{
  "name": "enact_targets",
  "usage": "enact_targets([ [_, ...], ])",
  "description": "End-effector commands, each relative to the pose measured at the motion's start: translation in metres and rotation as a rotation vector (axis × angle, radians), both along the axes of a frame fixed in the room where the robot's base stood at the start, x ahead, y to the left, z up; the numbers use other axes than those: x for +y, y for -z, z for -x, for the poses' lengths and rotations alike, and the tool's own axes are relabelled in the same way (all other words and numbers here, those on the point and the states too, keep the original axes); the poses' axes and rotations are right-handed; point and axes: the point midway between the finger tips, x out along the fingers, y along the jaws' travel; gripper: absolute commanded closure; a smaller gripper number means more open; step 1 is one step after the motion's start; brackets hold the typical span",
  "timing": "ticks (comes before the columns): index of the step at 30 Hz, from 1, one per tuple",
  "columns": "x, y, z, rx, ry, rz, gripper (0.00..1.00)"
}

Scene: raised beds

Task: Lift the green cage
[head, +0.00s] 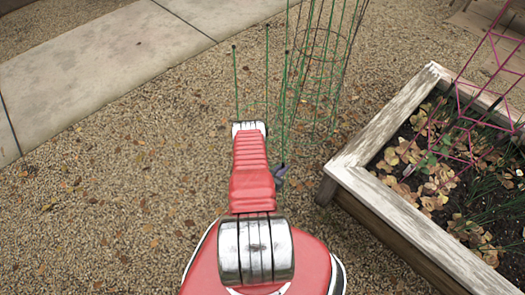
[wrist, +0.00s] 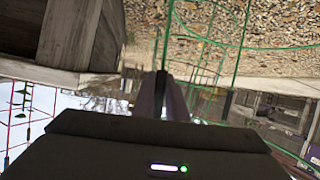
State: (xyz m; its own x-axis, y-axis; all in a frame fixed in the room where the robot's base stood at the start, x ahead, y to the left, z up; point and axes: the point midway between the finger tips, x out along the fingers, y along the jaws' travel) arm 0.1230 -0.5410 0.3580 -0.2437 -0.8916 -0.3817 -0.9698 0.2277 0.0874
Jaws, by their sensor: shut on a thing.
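The green cage (head: 308,75) is made of thin green wires with hoops. My arm hides part of the cage's lower left.
A weathered wooden raised bed (head: 400,215) with plants stands close at the right, near my gripper. A pink wire cage (head: 470,125) stands in it. Gravel (head: 130,190) with scattered leaves lies open at the left, and a concrete path (head: 100,70) crosses the upper left.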

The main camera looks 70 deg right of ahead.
Motion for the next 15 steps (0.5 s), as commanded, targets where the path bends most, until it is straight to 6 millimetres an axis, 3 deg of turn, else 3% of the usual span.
enact_targets([
  [15,-0.0013,-0.0048,-0.0011,-0.002,0.0,0.002,1.0],
])
